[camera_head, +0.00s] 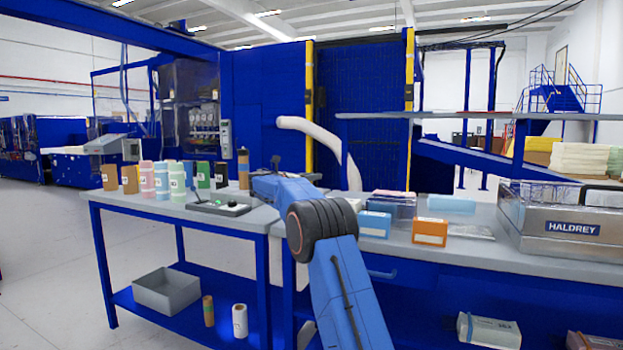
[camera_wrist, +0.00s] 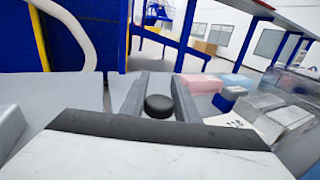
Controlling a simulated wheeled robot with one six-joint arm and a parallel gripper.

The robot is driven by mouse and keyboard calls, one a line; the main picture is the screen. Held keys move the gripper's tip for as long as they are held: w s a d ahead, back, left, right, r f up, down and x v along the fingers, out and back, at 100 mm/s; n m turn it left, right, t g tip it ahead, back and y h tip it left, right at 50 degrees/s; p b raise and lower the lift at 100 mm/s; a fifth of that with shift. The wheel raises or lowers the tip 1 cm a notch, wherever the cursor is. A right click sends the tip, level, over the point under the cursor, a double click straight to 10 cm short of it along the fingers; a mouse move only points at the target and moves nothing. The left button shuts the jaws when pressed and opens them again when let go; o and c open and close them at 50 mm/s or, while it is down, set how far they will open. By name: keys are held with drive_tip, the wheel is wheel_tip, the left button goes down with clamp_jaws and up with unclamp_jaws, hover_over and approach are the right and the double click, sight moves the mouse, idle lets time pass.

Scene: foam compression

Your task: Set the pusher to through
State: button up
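In the wrist view my gripper (camera_wrist: 160,82) has two grey fingers standing apart, pointing forward over a grey surface. A round black knob (camera_wrist: 159,106) shows between them, close to both fingers; I cannot tell whether they touch it. In the head view my blue arm reaches over the bench, and its dark joint hides the fingertips.
Several bottles and boxes (camera_head: 162,180) stand at the left bench's back. Right of my arm are a blue box (camera_head: 374,224), an orange box (camera_head: 429,232) and a metal HALDREY case (camera_head: 565,220). A white hose (camera_head: 318,135) curves behind. A grey bin (camera_head: 166,291) sits on the lower shelf.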

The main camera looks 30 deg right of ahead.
clamp_jaws()
drive_tip(key=s+d, duration=1.3)
drive_tip(key=s, duration=0.4)
drive_tip(key=s+d, duration=1.3)
drive_tip(key=s, duration=0.3)
drive_tip(key=shift+s+d, duration=0.15)
drive_tip(key=shift+s, duration=0.25)
drive_tip(key=o, duration=0.6)
unclamp_jaws()
drive_tip(key=v, duration=1.7)
drive_tip(key=shift+s, duration=0.2)
